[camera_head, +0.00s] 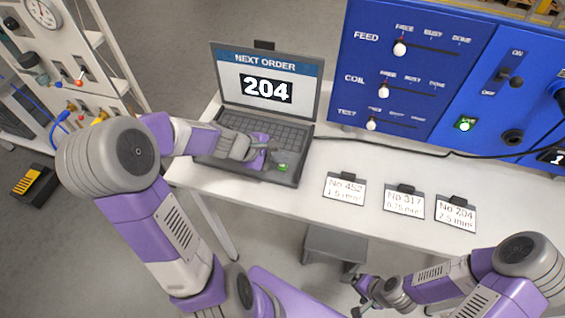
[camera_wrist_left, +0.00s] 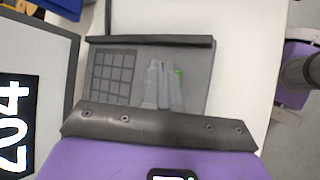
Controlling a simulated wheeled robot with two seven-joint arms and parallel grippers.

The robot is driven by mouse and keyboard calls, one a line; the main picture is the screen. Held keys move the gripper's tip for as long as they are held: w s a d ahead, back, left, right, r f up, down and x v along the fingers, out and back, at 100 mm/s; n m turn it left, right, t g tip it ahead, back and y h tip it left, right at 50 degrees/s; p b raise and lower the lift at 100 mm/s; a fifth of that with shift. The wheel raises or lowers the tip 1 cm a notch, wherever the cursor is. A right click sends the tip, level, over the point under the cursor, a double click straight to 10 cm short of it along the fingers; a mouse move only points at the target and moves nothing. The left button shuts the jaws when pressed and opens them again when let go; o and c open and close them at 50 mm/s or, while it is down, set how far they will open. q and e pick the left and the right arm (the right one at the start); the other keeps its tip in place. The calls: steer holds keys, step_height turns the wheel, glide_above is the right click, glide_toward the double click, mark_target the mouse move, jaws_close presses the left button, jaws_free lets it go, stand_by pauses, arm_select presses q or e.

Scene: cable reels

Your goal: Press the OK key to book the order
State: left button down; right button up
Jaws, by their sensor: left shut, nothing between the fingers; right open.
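The laptop (camera_head: 232,119) stands open on the white table, its screen (camera_head: 268,80) reading "NEXT ORDER" and "204". A small green key (camera_head: 283,168), which looks like the OK key, is at the right front of the keyboard deck. My left gripper (camera_head: 274,160) is shut and empty over that deck, its tips close to the green key. In the left wrist view the shut fingers (camera_wrist_left: 163,85) partly cover the green key (camera_wrist_left: 179,74). I cannot tell whether they touch it. My right gripper (camera_head: 362,296) is open, low in front of the table.
Three label cards, "No 452" (camera_head: 345,188), "No 317" (camera_head: 404,201) and "No 204" (camera_head: 455,213), stand right of the laptop. A blue panel (camera_head: 420,75) with sliders stands behind. A black cable (camera_head: 400,147) crosses the table. A rack (camera_head: 75,60) stands at the left.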

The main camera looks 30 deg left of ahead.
mark_target(279, 167)
arm_select(q)
steer(key=shift+r, duration=0.1)
step_height(279, 167, up, 5)
steer(key=p, duration=0.4)
stand_by(0.3)
stand_by(0.8)
